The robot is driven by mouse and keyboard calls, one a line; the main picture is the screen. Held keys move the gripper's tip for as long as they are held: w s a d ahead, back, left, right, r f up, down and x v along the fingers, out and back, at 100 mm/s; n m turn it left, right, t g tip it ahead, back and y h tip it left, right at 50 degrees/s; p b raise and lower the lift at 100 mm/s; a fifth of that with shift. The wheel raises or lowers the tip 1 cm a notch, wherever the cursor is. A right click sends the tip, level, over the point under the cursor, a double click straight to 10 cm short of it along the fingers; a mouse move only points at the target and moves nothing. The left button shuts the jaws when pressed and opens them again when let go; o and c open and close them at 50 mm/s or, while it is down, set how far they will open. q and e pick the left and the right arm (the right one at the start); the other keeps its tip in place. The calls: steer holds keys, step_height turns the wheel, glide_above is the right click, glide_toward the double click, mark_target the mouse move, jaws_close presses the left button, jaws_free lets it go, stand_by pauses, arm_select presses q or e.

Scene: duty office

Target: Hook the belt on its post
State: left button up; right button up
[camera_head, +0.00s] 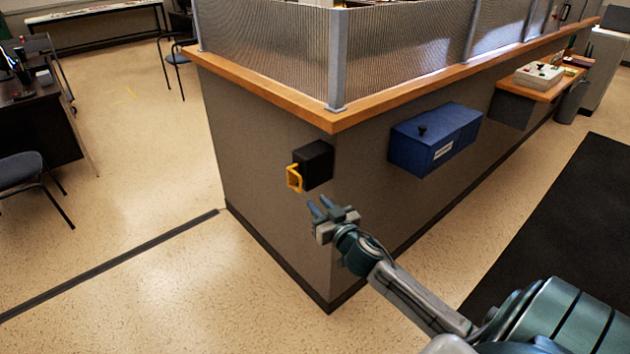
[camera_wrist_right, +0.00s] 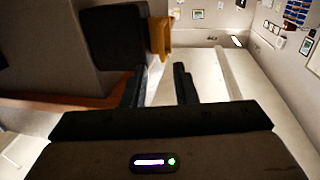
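A black box (camera_head: 318,164) is mounted on the counter's corner wall, with a yellow loop-shaped end piece (camera_head: 294,178) on its left side. It looks like the belt's housing; no length of belt shows drawn out. My right gripper (camera_head: 319,205) is open and empty, just below and to the right of the yellow piece, not touching it. In the right wrist view the yellow piece (camera_wrist_right: 161,38) and black box (camera_wrist_right: 118,30) lie ahead of the two parted fingers (camera_wrist_right: 160,84). I cannot make out a post in either view. My left gripper is not in view.
The counter (camera_head: 270,92) has a wooden ledge and mesh screen above. A blue box (camera_head: 432,140) is fixed to its front, right of the black box. A dark strip (camera_head: 110,262) crosses the floor leftward. A desk (camera_head: 40,110) and chair (camera_head: 24,170) stand left; floor between is clear.

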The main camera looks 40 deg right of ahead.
mark_target(301, 186)
steer(key=w+p, duration=0.1)
steer(key=w, duration=0.1)
steer(key=w+p, duration=0.2)
steer(key=w, duration=0.1)
steer(key=shift+w+d+r, duration=0.15)
steer(key=shift+w+r, duration=0.15)
steer(key=w, duration=0.1)
steer(key=w+p, duration=0.1)
steer(key=w, duration=0.2)
steer(key=shift+w+d+f+p, duration=0.3)
steer(key=shift+w+d+p, duration=0.05)
steer(key=shift+w+p, duration=0.05)
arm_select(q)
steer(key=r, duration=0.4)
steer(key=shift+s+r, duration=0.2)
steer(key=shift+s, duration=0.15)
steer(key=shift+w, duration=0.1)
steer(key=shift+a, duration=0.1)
arm_select(e)
jaws_close()
